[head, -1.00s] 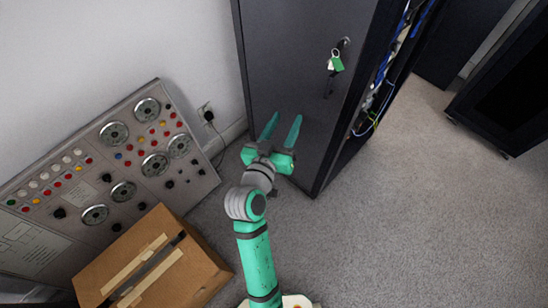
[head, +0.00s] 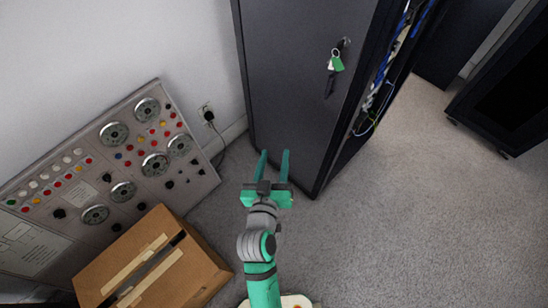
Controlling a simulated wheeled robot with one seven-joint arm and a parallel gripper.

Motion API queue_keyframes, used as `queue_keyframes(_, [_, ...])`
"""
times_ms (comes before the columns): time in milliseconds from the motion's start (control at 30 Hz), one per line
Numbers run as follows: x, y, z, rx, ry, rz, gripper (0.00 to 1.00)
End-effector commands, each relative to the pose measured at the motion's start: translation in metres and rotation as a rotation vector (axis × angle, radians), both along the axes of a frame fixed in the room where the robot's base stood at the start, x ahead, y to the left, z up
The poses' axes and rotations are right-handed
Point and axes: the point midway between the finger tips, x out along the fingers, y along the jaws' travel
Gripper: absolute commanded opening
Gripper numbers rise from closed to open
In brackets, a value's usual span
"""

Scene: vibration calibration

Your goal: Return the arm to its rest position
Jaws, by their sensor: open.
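My gripper (head: 273,161) is at the end of my green and grey arm, low in the middle of the head view. Its two green fingers are parallel and apart, with nothing between them. They point toward the lower part of the dark cabinet (head: 290,85). I cannot tell how far the fingertips are from the cabinet. The arm (head: 259,246) is bent and rises from the bottom edge of the view.
A control panel (head: 125,128) with dials and coloured buttons leans at left. A taped cardboard box (head: 205,268) stands before it. Keys with a green tag (head: 337,64) hang on the cabinet. Cables (head: 380,90) show at its open side. Carpet (head: 430,220) at right is clear.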

Motion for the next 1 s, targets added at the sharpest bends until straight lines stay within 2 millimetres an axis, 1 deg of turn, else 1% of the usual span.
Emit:
queue_keyframes(433, [0.0,0.0,0.0,0.0,0.0,-0.001,0.42])
queue_keyframes(567, [-0.006,0.002,-0.006,0.003,0.008,0.011,0.42])
queue_keyframes(667, [-0.023,0.006,-0.017,0.012,0.021,0.041,0.42])
queue_keyframes(767, [-0.048,0.014,-0.032,0.031,0.037,0.084,0.42])
queue_keyframes(900, [-0.089,0.024,-0.047,0.067,0.05,0.142,0.42])
queue_keyframes(967, [-0.107,0.028,-0.051,0.085,0.054,0.161,0.42])
queue_keyframes(1000, [-0.119,0.03,-0.053,0.097,0.056,0.172,0.42])
